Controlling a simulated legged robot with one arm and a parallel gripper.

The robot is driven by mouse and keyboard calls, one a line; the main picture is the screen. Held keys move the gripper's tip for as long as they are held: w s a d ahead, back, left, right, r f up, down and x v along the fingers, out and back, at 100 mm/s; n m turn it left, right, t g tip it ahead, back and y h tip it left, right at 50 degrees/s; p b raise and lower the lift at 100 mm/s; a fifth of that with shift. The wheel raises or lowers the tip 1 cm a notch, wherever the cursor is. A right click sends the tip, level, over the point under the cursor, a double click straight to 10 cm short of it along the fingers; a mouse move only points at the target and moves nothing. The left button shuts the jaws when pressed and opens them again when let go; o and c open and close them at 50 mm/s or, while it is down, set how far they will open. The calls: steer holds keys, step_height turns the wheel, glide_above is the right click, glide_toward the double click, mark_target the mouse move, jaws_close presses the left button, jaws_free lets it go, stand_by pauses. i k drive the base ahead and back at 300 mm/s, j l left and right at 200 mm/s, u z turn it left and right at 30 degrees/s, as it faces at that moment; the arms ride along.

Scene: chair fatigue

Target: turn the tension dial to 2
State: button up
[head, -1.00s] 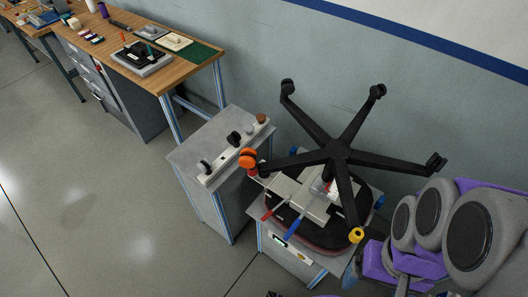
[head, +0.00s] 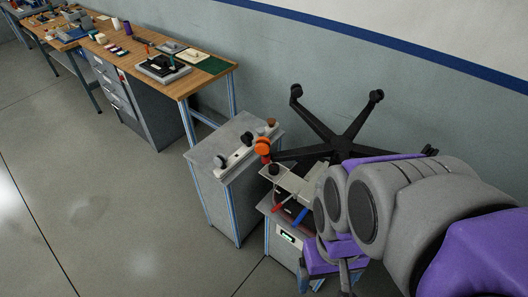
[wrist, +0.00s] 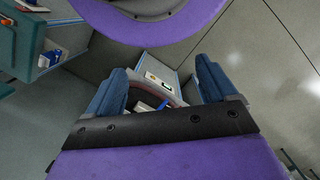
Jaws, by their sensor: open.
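An upside-down chair with a black star base (head: 345,140) sits on a stand. Its grey mechanism (head: 295,185) carries a black knob (head: 274,169) and red and blue levers. I cannot tell whether this knob is the tension dial, and I can read no number. A narrow grey cabinet (head: 215,150) beside it has a strip with black knobs on top. My gripper (wrist: 162,88) is open, with two blue fingers in the wrist view. The stand's front and the dark seat edge show between and beyond the fingers, with nothing visibly held.
A wooden workbench (head: 150,35) with tools and fixtures stands at the back left. The floor (head: 120,190) in front of the cabinet is clear. A wall runs close behind the chair. My arm hides the chair's right side in the head view.

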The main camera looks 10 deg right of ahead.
mark_target(273, 168)
steer(key=i+j, duration=0.45)
steer(key=j, duration=0.2)
steer(key=i+j+u, duration=0.15)
steer(key=i+j, duration=0.35)
steer(key=j, duration=0.15)
